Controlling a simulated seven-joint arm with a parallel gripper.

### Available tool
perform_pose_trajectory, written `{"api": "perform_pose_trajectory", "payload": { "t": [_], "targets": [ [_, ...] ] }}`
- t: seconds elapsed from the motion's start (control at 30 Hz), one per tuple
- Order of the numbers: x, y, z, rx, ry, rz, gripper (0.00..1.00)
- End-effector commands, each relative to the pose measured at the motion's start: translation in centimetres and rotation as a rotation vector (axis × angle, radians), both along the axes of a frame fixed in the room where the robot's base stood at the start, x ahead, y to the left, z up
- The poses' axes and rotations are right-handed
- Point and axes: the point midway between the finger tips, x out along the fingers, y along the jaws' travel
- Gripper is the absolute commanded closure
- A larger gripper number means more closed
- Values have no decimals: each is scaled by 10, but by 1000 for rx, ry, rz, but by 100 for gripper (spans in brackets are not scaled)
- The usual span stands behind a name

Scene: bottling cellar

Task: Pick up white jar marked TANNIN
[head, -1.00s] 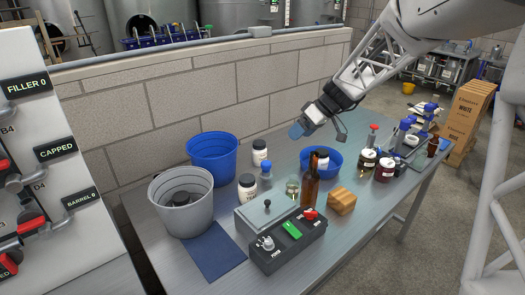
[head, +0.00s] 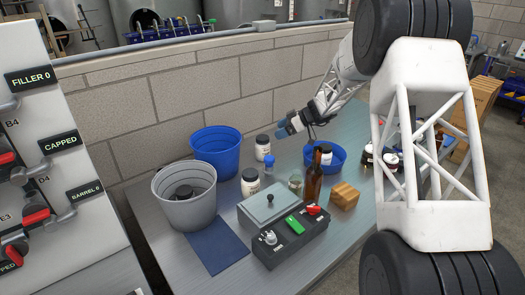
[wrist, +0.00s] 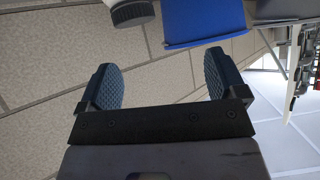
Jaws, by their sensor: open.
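One jar (head: 262,147) stands at the back by the wall, one (head: 250,181) stands nearer, and one (head: 325,155) is at the blue bowl. My gripper (head: 287,128) is open and empty, above and just right of the back jar, near the wall. In the wrist view the two fingers of my gripper (wrist: 160,80) are spread apart with nothing between them. A white jar with a dark lid (wrist: 131,12) shows beyond them, upside down and cut off by the frame.
A blue bucket (head: 217,147) and a grey bucket (head: 185,205) stand left. The blue bowl (head: 337,164), a brown bottle (head: 313,184), a blue-topped bottle (head: 270,174), a wooden block (head: 345,196) and a control box (head: 290,237) crowd the table (head: 160,245). The block wall (head: 200,95) rises behind.

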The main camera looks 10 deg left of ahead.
Motion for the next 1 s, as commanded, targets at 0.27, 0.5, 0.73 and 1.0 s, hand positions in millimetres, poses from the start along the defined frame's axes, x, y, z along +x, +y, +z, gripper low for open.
{"api": "perform_pose_trajectory", "payload": {
  "t": [0.27, 0.5, 0.73, 1.0],
  "targets": [
    [29, 11, -28, 54, -72, 29, 10],
    [32, 13, -31, 61, -83, 34, 10],
    [32, 14, -32, 61, -82, 33, 10],
    [31, 31, -42, 61, -80, 35, 10]
  ]
}}
